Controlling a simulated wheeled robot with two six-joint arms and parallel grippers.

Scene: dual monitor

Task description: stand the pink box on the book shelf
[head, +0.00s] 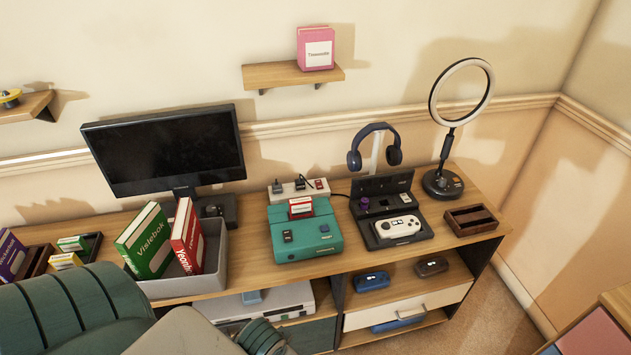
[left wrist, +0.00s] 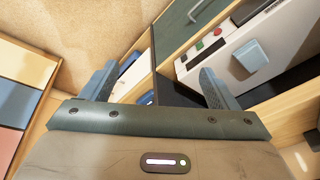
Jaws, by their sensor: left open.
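The pink box (head: 316,48), with a white label, stands upright on a wooden wall shelf (head: 270,76) above the desk. Nothing holds it. My left gripper (left wrist: 158,72) is open in the left wrist view, with nothing between its fingers. Past its fingers I see the lower desk compartments and a light-coloured device (left wrist: 248,50). In the head view my left arm fills the bottom left, far below the pink box, and its fingers do not show. My right gripper is in neither view.
The desk holds a monitor (head: 165,150), a grey bin (head: 215,262) with a green book (head: 145,240) and a red book (head: 186,236), a teal console (head: 304,238), headphones (head: 375,147) and a ring light (head: 440,184). The wall shelf is bare left of the box.

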